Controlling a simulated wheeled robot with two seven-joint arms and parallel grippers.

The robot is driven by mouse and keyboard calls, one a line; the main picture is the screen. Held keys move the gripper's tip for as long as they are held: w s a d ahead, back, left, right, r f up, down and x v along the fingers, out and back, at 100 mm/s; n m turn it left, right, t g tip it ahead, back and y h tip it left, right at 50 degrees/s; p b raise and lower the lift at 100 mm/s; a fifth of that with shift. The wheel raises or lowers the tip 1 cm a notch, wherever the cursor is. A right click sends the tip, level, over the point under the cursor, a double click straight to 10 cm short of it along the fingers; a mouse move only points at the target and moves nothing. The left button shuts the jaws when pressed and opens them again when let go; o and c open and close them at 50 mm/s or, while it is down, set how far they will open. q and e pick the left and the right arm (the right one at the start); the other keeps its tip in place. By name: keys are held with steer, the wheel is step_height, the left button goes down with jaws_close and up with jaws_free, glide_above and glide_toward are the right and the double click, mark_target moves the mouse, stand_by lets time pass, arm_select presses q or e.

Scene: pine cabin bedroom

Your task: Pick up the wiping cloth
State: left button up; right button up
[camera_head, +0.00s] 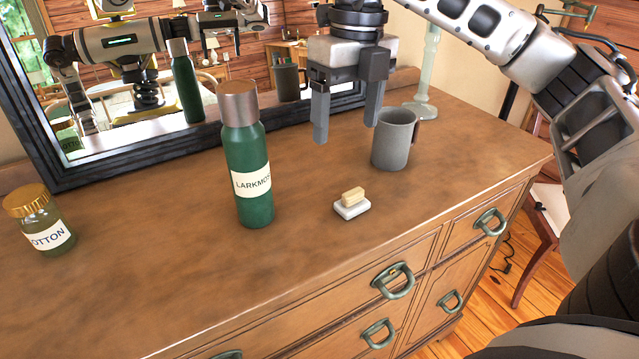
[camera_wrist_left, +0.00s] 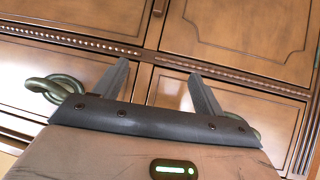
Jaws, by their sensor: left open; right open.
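I see no wiping cloth in either view. My right gripper (camera_head: 346,127) is open and empty, pointing down above the dresser top, just left of and behind a grey mug. My left gripper (camera_wrist_left: 159,70) is not directly in the head view. In the left wrist view it is open, with nothing between its fingers, in front of brown wooden drawer or door panels.
On the dresser top (camera_head: 140,290) stand a grey mug (camera_head: 392,143), a green bottle (camera_head: 254,205), a cotton jar (camera_head: 38,225) and a white dish (camera_head: 351,210) with a yellowish bar (camera_head: 353,195). A mirror (camera_head: 105,160) stands behind. The front left top is clear.

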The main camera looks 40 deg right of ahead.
steer(key=d+r, duration=0.1)
steer(key=d, duration=0.1)
glide_above(351, 190)
steer(key=shift+m+h, duration=0.3)
steer(key=shift+h, duration=0.1)
step_height(351, 190, down, 10)
steer(key=shift+d+r, duration=0.1)
steer(key=shift+r, duration=0.15)
steer(key=shift+f+p, duration=0.5)
steer(key=shift+f, duration=2.6)
steer(key=c, duration=1)
